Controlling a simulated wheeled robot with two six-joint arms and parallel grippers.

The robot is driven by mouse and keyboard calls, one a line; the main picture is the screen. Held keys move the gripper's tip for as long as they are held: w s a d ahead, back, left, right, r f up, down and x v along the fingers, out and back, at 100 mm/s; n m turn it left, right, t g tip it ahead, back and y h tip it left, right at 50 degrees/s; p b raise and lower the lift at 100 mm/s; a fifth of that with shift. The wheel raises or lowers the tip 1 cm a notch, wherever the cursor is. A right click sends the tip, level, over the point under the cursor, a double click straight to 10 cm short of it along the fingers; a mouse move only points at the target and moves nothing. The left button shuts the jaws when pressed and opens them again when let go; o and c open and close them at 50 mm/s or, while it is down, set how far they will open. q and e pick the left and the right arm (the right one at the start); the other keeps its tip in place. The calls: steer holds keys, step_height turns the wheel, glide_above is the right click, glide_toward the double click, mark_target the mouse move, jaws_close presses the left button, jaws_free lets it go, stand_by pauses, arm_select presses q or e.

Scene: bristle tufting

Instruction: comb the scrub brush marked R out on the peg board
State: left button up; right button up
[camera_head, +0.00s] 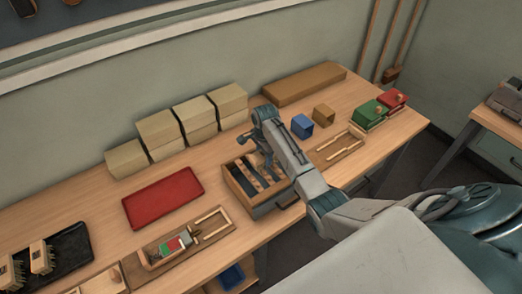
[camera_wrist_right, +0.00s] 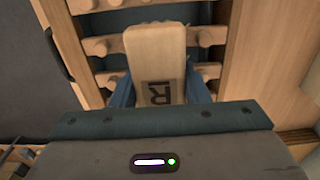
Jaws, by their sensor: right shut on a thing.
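The scrub brush marked R (camera_wrist_right: 155,52) is a pale wooden block with a dark R facing the right wrist camera. My right gripper (camera_head: 270,165) is shut on it, with blue fingers on both sides of the block in the wrist view (camera_wrist_right: 160,92). The brush is over the peg board, a wooden frame with rows of round pegs (camera_wrist_right: 96,47) in the wrist view. In the head view the peg board (camera_head: 238,186) is under my gripper. The brush's bristles are hidden, so I cannot tell whether they touch the pegs. My left gripper is not in view.
A black tray (camera_head: 75,262) with two brushes is at the lower left. A red tray (camera_head: 163,197) and a wooden fixture (camera_head: 212,236) lie left of the peg board. Cardboard boxes (camera_head: 160,135) stand behind.

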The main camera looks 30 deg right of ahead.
steer(key=shift+s+f, duration=0.3)
steer(key=shift+s, duration=0.55)
steer(key=shift+w+r+b, duration=0.3)
steer(key=shift+w, duration=0.2)
steer(key=w, duration=0.3)
steer(key=shift+a, duration=0.1)
steer(key=shift+s+p, duration=0.55)
steer(key=shift+s, duration=0.05)
steer(key=shift+s+f, duration=0.15)
steer(key=shift+s, duration=2.75)
steer(key=shift+w+b, duration=0.7)
steer(key=shift+w, duration=1.3)
steer(key=shift+w+r+p, duration=0.25)
steer(key=shift+w+p, duration=0.35)
steer(key=shift+w, duration=0.45)
steer(key=shift+s+f, duration=0.2)
steer(key=shift+s, duration=0.15)
steer(key=shift+s+d+r, duration=0.1)
steer(key=shift+s+d, duration=0.1)
steer(key=shift+s, duration=0.55)
